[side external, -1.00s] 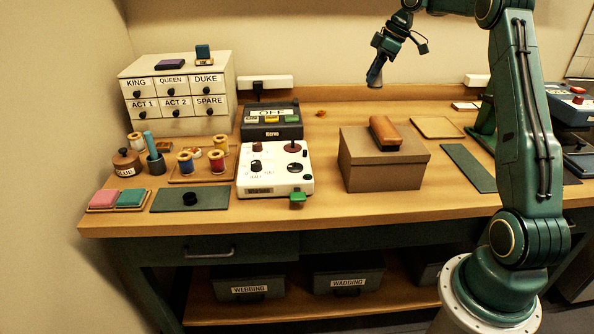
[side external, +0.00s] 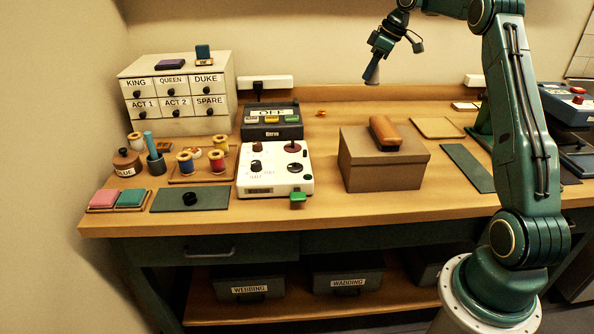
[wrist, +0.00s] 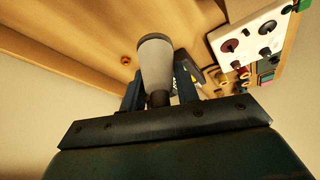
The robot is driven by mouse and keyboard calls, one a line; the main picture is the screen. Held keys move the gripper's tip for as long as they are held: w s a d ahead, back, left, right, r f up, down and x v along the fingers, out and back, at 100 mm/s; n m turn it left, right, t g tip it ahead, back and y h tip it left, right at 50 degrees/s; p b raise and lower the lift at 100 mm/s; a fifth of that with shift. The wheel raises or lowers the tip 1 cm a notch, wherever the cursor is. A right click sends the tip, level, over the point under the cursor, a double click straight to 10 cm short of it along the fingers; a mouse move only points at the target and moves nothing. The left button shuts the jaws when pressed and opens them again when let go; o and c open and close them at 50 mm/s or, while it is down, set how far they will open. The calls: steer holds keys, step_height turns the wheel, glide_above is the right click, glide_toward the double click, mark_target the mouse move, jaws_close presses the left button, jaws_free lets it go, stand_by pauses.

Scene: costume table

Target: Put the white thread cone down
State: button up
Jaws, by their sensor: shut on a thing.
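My gripper (side external: 377,52) is shut on the white thread cone (side external: 372,72) and holds it in the air above the back of the table (side external: 330,215). In the side external view the cone is small and shaded, close to upright, with clear space beneath it. In the wrist view the pale cone (wrist: 155,62) with a grey rim stands out between the fingers of my gripper (wrist: 158,92). A dark narrow part of it shows near the fingers.
A white control panel (side external: 275,170) and a grey switch box (side external: 271,122) stand to the left. A small orange thing (side external: 321,113) lies at the back. An empty tan tray (side external: 437,127) lies right.

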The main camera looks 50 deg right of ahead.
steer(key=w+d+m+h, duration=0.4)
steer(key=w+d+m, duration=0.2)
steer(key=w+m, duration=0.3)
steer(key=shift+w+r+m, duration=0.15)
steer(key=shift+r+m, duration=0.1)
steer(key=shift+m, duration=0.75)
steer(key=shift+f+g, duration=0.1)
steer(key=shift+g, duration=0.2)
step_height(320, 180, down, 14)
steer(key=shift+f, duration=0.15)
steer(key=shift+f, duration=2.8)
steer(key=shift+f, duration=0.15)
